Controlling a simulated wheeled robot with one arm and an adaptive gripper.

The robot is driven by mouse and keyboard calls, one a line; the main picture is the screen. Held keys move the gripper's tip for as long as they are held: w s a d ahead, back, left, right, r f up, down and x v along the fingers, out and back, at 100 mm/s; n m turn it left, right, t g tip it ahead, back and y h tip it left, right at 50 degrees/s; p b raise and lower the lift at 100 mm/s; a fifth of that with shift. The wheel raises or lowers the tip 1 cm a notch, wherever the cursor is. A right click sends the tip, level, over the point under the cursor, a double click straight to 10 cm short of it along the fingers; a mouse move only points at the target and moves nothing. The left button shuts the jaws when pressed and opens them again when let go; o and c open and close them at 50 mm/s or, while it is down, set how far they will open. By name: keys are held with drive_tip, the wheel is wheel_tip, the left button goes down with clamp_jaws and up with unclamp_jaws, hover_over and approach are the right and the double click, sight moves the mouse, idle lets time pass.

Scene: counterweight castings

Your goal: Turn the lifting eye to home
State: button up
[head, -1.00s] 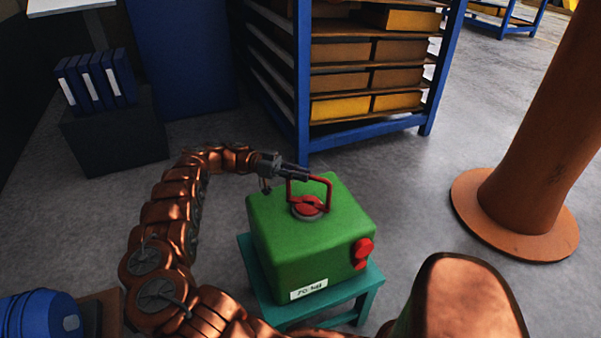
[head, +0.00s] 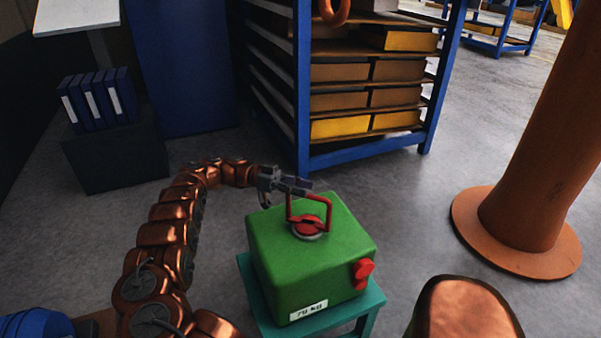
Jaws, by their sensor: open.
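Another red fitting (head: 362,273) sits on the casting's right side. My gripper (head: 302,187) is open at the upper left part of the loop, its fingers pointing right. The fingers overlap the loop's top left corner in the picture; whether they touch it, I cannot tell.
A blue rack (head: 303,100) with brown and yellow boxes stands behind the casting. A brown column (head: 530,150) with a round base stands at right. Blue binders (head: 98,100) stand on a dark box (head: 115,157) at left. The grey floor between casting and column is clear.

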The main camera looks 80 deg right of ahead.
drive_tip(key=shift+w+r, duration=0.1)
drive_tip(key=shift+r, duration=3.9)
drive_tip(key=shift+c, duration=0.2)
